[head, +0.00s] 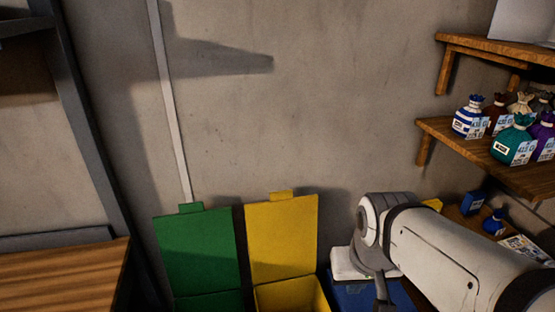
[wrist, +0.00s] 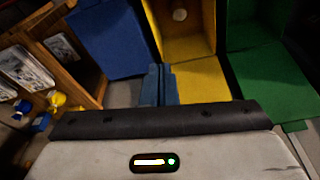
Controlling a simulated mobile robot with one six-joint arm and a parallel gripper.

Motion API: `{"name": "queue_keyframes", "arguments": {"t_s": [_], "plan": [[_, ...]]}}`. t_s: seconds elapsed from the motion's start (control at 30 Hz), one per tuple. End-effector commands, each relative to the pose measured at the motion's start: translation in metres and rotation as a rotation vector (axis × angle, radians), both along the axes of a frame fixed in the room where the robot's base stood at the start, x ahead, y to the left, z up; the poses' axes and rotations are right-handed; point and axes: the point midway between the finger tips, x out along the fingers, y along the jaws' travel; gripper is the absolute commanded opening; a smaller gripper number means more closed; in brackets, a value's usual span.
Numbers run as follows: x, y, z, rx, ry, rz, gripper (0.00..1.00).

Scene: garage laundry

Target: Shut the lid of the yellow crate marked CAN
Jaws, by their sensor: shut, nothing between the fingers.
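The yellow crate (head: 290,294) stands on the floor against the wall, its lid (head: 283,238) raised and leaning back near the wall. No CAN marking is legible. In the wrist view the open yellow crate (wrist: 207,45) is at the top, with a small pale round thing inside it, and its lid (wrist: 203,82) is below. My gripper (wrist: 161,68) is shut and empty, its blue-grey fingers overlapping the left edge of the yellow lid in the picture; contact cannot be told. In the head view my arm reaches to the right of the yellow crate; the fingertips are not clear there.
A green crate with a raised lid (head: 197,250) stands left of the yellow one. A blue crate (head: 396,294) is right of it, partly behind my arm. A wooden shelf (head: 478,152) with several tied bags is at right, a wooden bench (head: 62,275) at left.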

Motion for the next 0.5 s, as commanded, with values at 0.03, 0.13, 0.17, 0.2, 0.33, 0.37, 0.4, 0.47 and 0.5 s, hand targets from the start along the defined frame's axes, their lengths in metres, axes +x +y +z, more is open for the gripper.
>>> {"name": "queue_keyframes", "arguments": {"t_s": [0.03,0.13,0.17,0.2,0.33,0.37,0.4,0.47,0.5], "plan": [[0.0,0.0,0.0,0.0,0.0,0.0,0.0],[0.0,0.0,0.0,0.0,0.0,0.0,0.0],[0.0,0.0,0.0,0.0,0.0,0.0,0.0],[0.001,0.0,0.001,0.0,0.0,0.001,0.0],[0.013,0.002,0.01,0.0,0.002,0.008,0.0],[0.019,0.003,0.013,0.001,0.004,0.011,0.0],[0.029,-0.005,0.019,0.001,0.006,0.013,0.0],[0.048,-0.004,0.03,0.001,0.01,0.021,0.0],[0.062,-0.001,0.037,0.002,0.013,0.029,0.0]]}}
